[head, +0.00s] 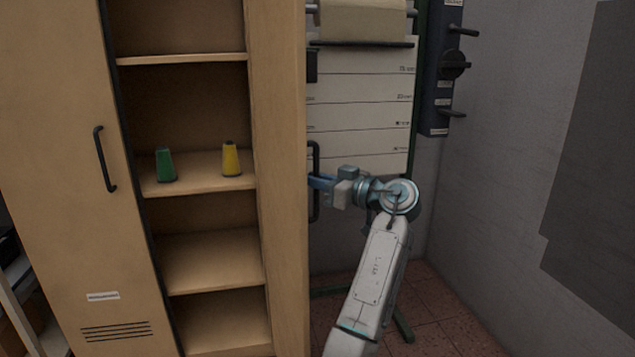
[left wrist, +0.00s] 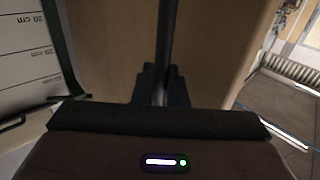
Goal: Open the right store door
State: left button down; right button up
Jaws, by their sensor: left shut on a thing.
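The right store door (head: 281,180) stands swung well open, and its inner face shows beside the shelves. Its dark bar handle (head: 314,158) is on the outer face, at the right edge of the door in the head view. My left gripper (head: 319,183) is shut on this handle; its fingertips are partly hidden by the door edge. In the left wrist view the dark handle bar (left wrist: 165,45) runs upright between the fingers (left wrist: 162,85), against the tan door face (left wrist: 115,45). My right gripper is not in view.
The left store door (head: 75,170) is closed. A chart stand (head: 360,105) and a dark wall panel with levers (head: 440,75) are behind my arm. The grey wall (head: 500,150) bounds the right.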

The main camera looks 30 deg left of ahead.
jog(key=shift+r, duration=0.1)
pick_arm(q)
jog(key=c, duration=1.8)
grip_release()
jog(key=d, duration=0.7)
jog(key=s+d, duration=0.1)
jog(key=d, duration=0.2)
jog(key=shift+d, duration=0.35)
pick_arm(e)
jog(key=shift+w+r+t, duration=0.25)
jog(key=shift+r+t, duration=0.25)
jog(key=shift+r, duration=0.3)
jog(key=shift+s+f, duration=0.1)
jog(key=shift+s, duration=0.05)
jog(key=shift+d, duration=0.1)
